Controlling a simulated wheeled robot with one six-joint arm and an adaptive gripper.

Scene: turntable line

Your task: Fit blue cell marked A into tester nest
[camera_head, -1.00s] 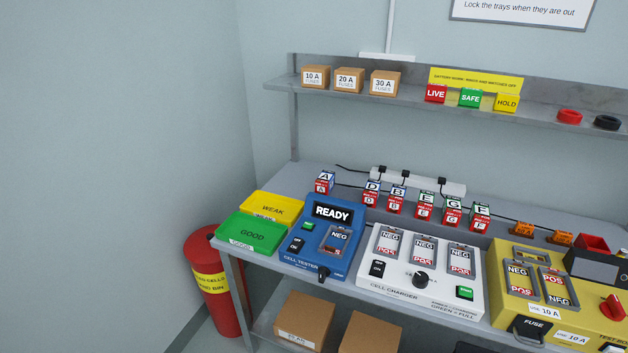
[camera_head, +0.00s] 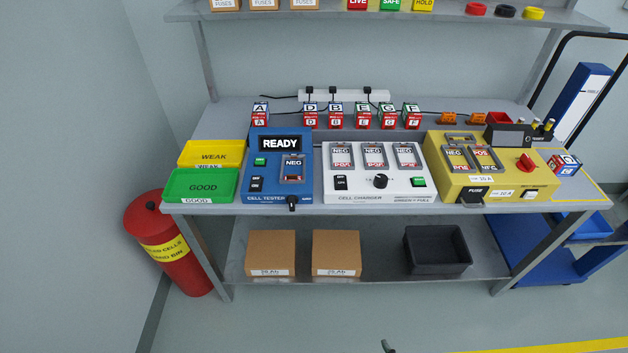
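The cell marked A (camera_head: 260,116) stands upright at the back left of the bench, behind the cell tester. It has a blue band above a red lower part, and a white label with A on each. The blue cell tester (camera_head: 253,150) has a lit READY display. Its nest (camera_head: 293,168), a grey-framed slot marked NEG, is at the right of its face and looks empty. My gripper is not recognisable in view; only a small dark tip shows at the bottom edge, and I cannot tell what it is.
Cells D (camera_head: 309,116), B (camera_head: 335,116) and several green-banded ones stand right of A. A white charger (camera_head: 350,185) and yellow test box (camera_head: 438,160) fill the bench's right. Green GOOD (camera_head: 203,187) and yellow WEAK (camera_head: 212,152) trays sit left. A shelf (camera_head: 400,15) overhangs behind.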

